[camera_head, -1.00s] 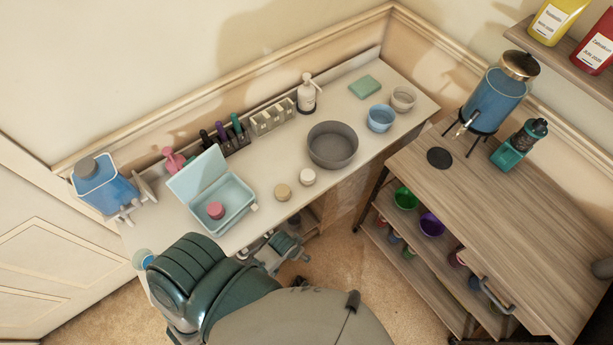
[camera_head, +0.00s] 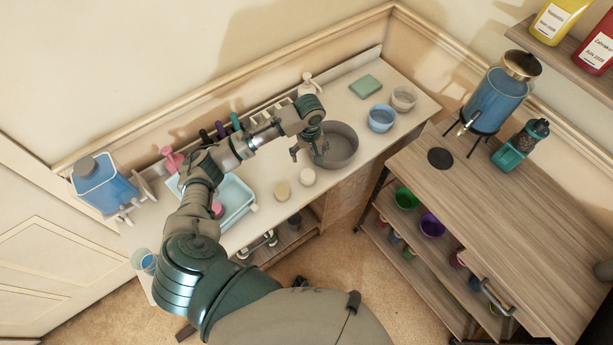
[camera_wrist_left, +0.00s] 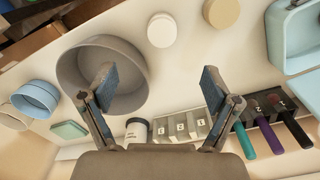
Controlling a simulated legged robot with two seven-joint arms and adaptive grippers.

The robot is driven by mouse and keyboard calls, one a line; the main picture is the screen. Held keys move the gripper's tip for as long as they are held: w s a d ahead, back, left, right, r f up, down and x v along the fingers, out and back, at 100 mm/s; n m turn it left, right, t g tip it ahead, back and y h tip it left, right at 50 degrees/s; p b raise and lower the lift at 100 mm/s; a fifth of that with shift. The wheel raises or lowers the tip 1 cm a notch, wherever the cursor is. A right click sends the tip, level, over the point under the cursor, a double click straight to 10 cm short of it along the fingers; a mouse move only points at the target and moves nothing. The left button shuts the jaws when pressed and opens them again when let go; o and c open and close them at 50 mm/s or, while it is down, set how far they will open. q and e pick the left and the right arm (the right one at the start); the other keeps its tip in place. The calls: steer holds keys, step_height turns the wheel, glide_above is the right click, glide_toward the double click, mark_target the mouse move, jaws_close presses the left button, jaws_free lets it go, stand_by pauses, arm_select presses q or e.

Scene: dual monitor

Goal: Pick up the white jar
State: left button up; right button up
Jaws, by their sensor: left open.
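The white jar (camera_head: 307,177) is a small round pot on the long pale counter, just in front of the grey bowl. In the left wrist view the white jar (camera_wrist_left: 162,31) shows from above, near the top centre, apart from my fingers. My left gripper (camera_head: 306,153) is over the counter, behind the white jar in the head view and overlapping the bowl's left side. In the left wrist view the left gripper (camera_wrist_left: 156,80) has its fingers wide apart with nothing between them. My right gripper is not in view.
A beige jar (camera_head: 282,190) stands left of the white jar. The grey bowl (camera_head: 343,148) is close behind. A light-blue box (camera_head: 238,203) is partly hidden by my arm. In the wrist view, pens (camera_wrist_left: 268,137) and a pump bottle (camera_wrist_left: 137,130) stand along the back.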

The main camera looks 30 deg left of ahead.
arm_select(q)
steer(key=r, duration=0.1)
glide_above(308, 174)
step_height(308, 174, down, 4)
steer(key=shift+n, duration=0.4)
steer(key=f, duration=0.4)
steer(key=f+b, duration=0.1)
steer(key=f, duration=0.3)
steer(key=shift+s+a, duration=0.1)
steer(key=shift+a, duration=0.1)
steer(key=f, duration=0.3)
steer(key=f+b, duration=0.1)
steer(key=f, duration=0.1)
steer(key=shift+d, duration=0.35)
steer(key=shift+a, duration=0.25)
steer(key=c, duration=1.2)
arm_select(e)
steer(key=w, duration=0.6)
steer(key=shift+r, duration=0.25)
